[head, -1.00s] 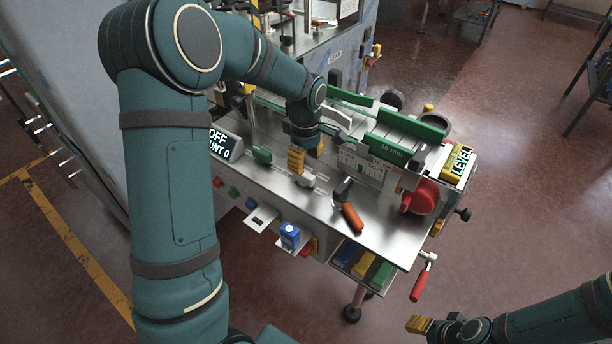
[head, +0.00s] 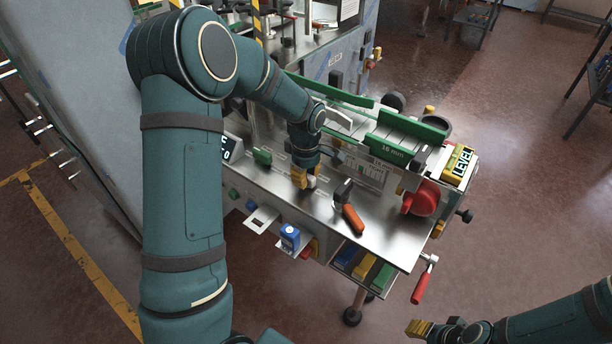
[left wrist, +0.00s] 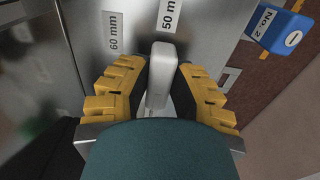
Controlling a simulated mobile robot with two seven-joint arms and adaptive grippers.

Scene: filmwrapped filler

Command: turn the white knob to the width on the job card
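The white knob (left wrist: 161,75) stands upright between my left gripper's yellow fingers (left wrist: 164,88) in the left wrist view. Its far end points at the 50 mm label (left wrist: 170,15); the 60 mm label (left wrist: 113,33) is to the left. Dark finger pads flank the knob, with a narrow gap visible on the right side, so the gripper looks open around it. In the head view my left gripper (head: 304,182) is low over the steel panel (head: 290,205) and largely hides the knob. My right gripper (head: 419,328) is far from the knob at the lower right; its opening is unclear. I cannot identify the job card.
A blue No 2 block (head: 290,236) sits at the panel's front edge. A red knob (head: 420,198) and guide rails lie beyond.

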